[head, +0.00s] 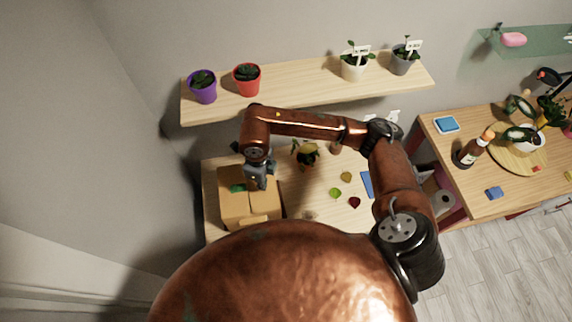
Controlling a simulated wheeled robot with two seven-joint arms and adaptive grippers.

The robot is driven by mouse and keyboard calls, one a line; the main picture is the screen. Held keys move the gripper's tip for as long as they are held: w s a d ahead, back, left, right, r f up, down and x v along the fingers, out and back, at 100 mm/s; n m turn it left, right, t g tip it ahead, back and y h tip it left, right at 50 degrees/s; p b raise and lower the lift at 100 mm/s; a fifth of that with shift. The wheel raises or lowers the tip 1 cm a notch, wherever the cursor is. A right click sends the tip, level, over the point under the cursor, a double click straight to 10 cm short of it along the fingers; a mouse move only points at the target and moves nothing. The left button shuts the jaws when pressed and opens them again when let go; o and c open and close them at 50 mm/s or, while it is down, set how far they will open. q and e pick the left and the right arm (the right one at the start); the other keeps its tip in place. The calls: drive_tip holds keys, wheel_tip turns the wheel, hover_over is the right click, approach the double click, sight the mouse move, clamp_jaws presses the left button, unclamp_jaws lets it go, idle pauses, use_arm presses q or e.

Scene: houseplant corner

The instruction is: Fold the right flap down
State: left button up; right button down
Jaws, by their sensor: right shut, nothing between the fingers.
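A cardboard box (235,206) stands on the left end of the lower wooden table. Something green (237,188) shows at its top, towards the back. My right arm reaches across from the right, and my right gripper (259,183) points down over the right part of the box top. It is shut and empty. The gripper hides part of the box's right side, so I cannot tell the right flap's exact angle or whether the fingers touch it. My left gripper is not in view.
A wall shelf (300,88) with several potted plants runs behind the arm. A counter (470,190) with a bottle (474,150) stands further right.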

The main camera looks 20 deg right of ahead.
wheel_tip(320, 180, up, 9)
drive_tip(key=p, duration=0.3)
idle(0.7)
drive_tip(key=shift+a, duration=0.1)
idle(0.4)
